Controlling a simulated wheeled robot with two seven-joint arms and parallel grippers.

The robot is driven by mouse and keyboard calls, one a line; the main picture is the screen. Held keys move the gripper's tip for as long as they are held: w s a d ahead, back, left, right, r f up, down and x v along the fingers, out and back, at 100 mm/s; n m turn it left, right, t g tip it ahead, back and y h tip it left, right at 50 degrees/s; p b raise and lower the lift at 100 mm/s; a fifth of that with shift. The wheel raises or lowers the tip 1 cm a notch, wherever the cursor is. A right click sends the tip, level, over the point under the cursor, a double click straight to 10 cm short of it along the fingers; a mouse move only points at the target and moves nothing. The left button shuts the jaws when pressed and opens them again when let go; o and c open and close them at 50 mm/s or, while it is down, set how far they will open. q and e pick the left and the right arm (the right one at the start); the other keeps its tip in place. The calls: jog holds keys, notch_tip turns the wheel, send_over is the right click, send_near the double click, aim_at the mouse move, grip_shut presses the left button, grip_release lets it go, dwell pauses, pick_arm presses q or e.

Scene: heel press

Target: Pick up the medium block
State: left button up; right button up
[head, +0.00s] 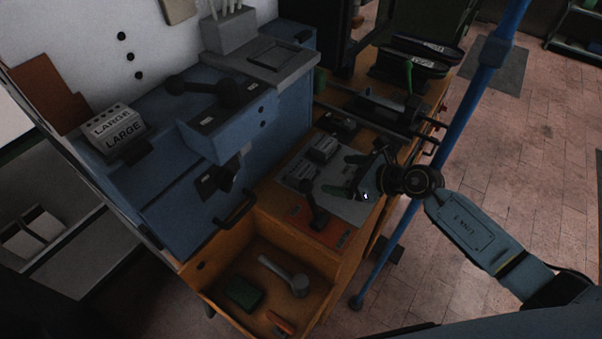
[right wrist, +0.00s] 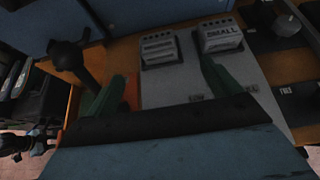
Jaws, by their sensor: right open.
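Two small grey blocks sit in the grey tray (head: 352,207) on the wooden bench. One is labelled SMALL (right wrist: 221,37). The other block (right wrist: 158,48), beside it toward the black-knobbed lever, has a face I cannot read; it may be the medium one, and it also shows in the head view (head: 301,172). A block labelled LARGE (head: 116,128) sits on the blue machine at left. My right gripper (head: 345,174) is open and empty over the tray, its green fingers (right wrist: 160,88) apart, short of the blocks. My left gripper is out of view.
A black-knobbed lever (head: 313,204) on an orange plate stands close to the tray. An open wooden drawer (head: 213,290) holds a mallet (head: 290,276) and a green block (head: 243,292). A blue pole (head: 455,120) stands beside my right arm.

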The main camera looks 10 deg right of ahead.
aim_at(303, 170)
jog(key=b+x, duration=0.3)
jog(key=x, duration=0.4)
jog(key=shift+a+b, duration=0.1)
jog(key=shift+b, duration=0.2)
jog(key=b+x, duration=0.3)
jog(key=x, duration=0.2)
jog(key=shift+a+r+b, duration=0.1)
jog(key=shift+b, duration=0.25)
jog(key=shift+r, duration=0.1)
jog(key=c, duration=1.3)
